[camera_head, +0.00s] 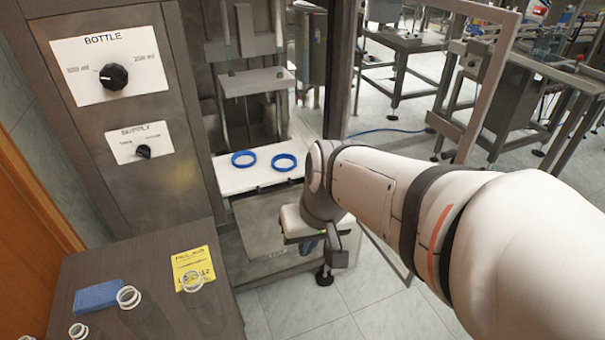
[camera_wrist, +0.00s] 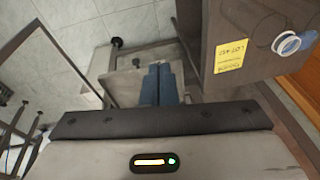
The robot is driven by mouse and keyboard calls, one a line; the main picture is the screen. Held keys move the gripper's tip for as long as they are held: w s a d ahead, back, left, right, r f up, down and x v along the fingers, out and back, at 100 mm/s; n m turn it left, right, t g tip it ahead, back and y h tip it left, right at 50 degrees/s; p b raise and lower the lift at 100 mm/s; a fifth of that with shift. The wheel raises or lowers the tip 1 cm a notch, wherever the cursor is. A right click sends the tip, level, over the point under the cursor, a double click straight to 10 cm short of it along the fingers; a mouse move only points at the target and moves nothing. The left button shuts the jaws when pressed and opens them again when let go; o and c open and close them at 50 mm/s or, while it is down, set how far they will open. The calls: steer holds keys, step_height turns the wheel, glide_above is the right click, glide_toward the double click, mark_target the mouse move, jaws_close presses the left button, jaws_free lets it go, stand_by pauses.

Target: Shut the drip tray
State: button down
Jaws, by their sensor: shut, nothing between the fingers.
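A grey metal panel below the white shelf, which looks like the drip tray (camera_head: 262,226), juts out from the machine's front in the head view. I cannot tell exactly how far out it stands. My gripper (camera_head: 308,246) hangs at its right side, pointing down, partly hidden by my wrist. In the wrist view my gripper (camera_wrist: 159,72) shows two blue fingers side by side, shut and empty. A grey surface (camera_wrist: 125,88) lies just beyond them, probably the tray. Contact between fingers and tray cannot be made out.
Two blue rings (camera_head: 243,167) lie on the white shelf (camera_head: 235,184) above. A dark table (camera_head: 110,262) at lower left holds a blue block (camera_head: 98,296), a yellow note (camera_head: 193,268) and clear cylinders with white rims. A machine foot (camera_head: 325,277) stands near my gripper. Tiled floor is open in front.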

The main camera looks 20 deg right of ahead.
steer(key=w+d+f+m+t+y+b, duration=0.35)
steer(key=w+f+m+b, duration=0.4)
steer(key=f, duration=0.45)
steer(key=w+d+f+m+t+h+b, duration=0.1)
steer(key=d+f+m+t+h+b, duration=0.15)
steer(key=d+f+m, duration=0.55)
steer(key=w+d+f+m+t+h+b, duration=0.1)
steer(key=w+d+f+h+b, duration=0.3)
steer(key=d, duration=0.7)
steer(key=w+f+y, duration=0.2)
steer(key=w+f, duration=0.5)
steer(key=w, duration=0.1)
steer(key=shift+w+a+f+p, duration=0.15)
steer(key=shift+w+f+p, duration=0.15)
steer(key=shift+w, duration=0.05)
